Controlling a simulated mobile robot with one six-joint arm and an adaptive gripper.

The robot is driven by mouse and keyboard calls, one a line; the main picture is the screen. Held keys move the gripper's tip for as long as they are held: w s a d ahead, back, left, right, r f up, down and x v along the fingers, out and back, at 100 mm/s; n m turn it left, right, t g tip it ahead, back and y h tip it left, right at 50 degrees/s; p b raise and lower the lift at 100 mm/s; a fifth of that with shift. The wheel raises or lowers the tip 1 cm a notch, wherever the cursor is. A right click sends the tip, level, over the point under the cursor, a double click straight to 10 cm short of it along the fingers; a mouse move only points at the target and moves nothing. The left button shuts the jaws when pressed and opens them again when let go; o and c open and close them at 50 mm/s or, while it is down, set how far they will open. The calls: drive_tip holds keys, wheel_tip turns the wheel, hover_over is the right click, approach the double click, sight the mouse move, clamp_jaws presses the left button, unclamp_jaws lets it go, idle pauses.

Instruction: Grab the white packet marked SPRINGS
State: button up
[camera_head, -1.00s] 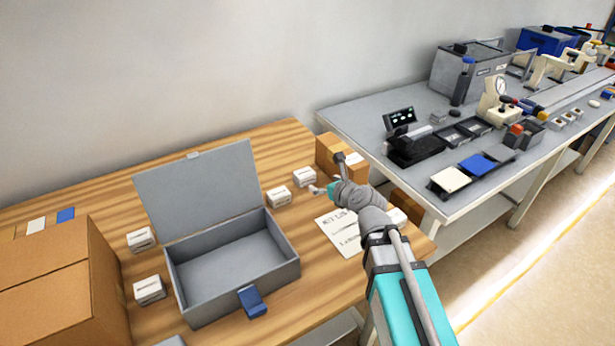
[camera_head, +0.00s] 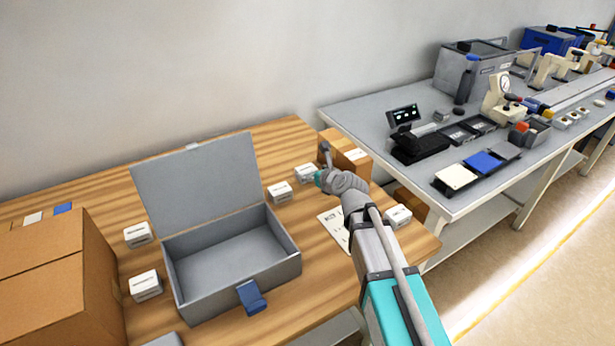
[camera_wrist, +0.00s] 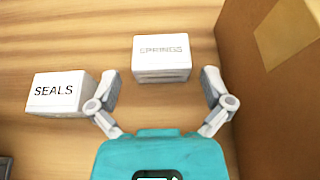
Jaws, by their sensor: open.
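The white packet marked SPRINGS (camera_wrist: 161,62) lies on the wooden table, just ahead of my gripper and lined up between its fingers in the wrist view. In the head view, the white packet beside the small cardboard box (camera_head: 305,173) appears to be the same one; its label is too small to read there. My gripper (camera_wrist: 160,82) is open and empty, with a finger to each side of the packet's near edge. In the head view my gripper (camera_head: 318,178) is close to the packet, its fingers mostly hidden.
A white SEALS packet (camera_wrist: 58,93) sits close by my left finger. A cardboard box (camera_wrist: 275,90) stands close on the right. An open grey case (camera_head: 232,262), more white packets (camera_head: 145,285) and a printed sheet (camera_head: 335,230) are on the table.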

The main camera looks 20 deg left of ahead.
sight(309, 170)
drive_tip(key=shift+w+a+f, duration=0.1)
drive_tip(key=shift+a, duration=0.05)
drive_tip(key=shift+b+x, duration=1.15)
drive_tip(key=shift+x, duration=1.45)
drive_tip(key=shift+f, duration=0.15)
drive_tip(key=c, duration=1)
